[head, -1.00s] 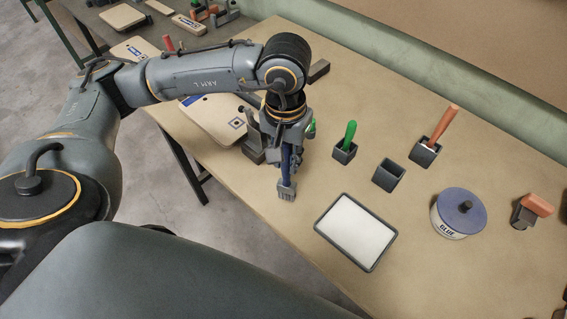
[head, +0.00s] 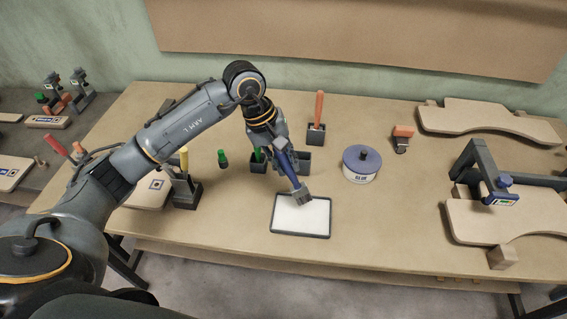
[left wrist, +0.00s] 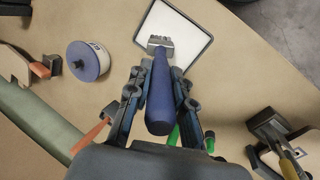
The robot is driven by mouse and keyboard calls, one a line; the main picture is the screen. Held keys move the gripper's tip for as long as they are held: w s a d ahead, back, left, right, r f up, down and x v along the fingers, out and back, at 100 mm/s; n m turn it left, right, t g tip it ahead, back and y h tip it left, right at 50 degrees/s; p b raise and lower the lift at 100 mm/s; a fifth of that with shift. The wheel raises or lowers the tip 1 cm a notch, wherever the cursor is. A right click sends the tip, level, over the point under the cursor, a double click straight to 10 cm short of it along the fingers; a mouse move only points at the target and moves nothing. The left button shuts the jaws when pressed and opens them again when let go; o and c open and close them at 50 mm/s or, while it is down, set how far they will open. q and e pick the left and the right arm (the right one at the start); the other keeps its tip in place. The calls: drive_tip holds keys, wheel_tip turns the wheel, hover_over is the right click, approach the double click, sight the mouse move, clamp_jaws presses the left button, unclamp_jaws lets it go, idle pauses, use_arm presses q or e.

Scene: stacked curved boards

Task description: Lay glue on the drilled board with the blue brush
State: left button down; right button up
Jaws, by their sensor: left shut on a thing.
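My left gripper (head: 277,153) is shut on the blue brush (head: 292,175), gripping its handle, with the grey bristles pointing down. The bristles are over the tray (head: 273,222) of white glue, near its back edge. I cannot tell whether they touch the glue. In the left wrist view the blue handle (left wrist: 160,98) lies between the fingers, and the bristles overlap the near end of the tray (left wrist: 211,40). Curved boards lie at the right: a rear one (head: 485,117) and a front one (head: 485,220) under a dark clamp-like frame (head: 480,160). I see no clear drill holes. My right gripper is out of view.
The lidded glue pot (head: 361,165) stands right of the tray. Behind are a holder with an orange-handled brush (head: 318,108) and an orange-and-grey tool (head: 402,138). A yellow-handled tool in a dark stand (head: 186,190) is left. The table between pot and front board is clear.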

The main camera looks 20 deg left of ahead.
sight(286, 170)
use_arm(q)
wheel_tip(286, 170, down, 3)
drive_tip(key=shift+w+f+b, duration=0.1)
drive_tip(key=shift+w+b, duration=0.05)
drive_tip(key=shift+b, duration=0.2)
drive_tip(key=shift+f, duration=1.05)
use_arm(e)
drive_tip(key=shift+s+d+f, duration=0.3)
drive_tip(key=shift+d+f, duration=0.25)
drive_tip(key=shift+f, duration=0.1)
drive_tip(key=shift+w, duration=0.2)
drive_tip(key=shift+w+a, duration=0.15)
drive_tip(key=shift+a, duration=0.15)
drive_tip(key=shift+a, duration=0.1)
use_arm(q)
drive_tip(key=shift+f+b, duration=0.5)
drive_tip(key=shift+b, duration=0.3)
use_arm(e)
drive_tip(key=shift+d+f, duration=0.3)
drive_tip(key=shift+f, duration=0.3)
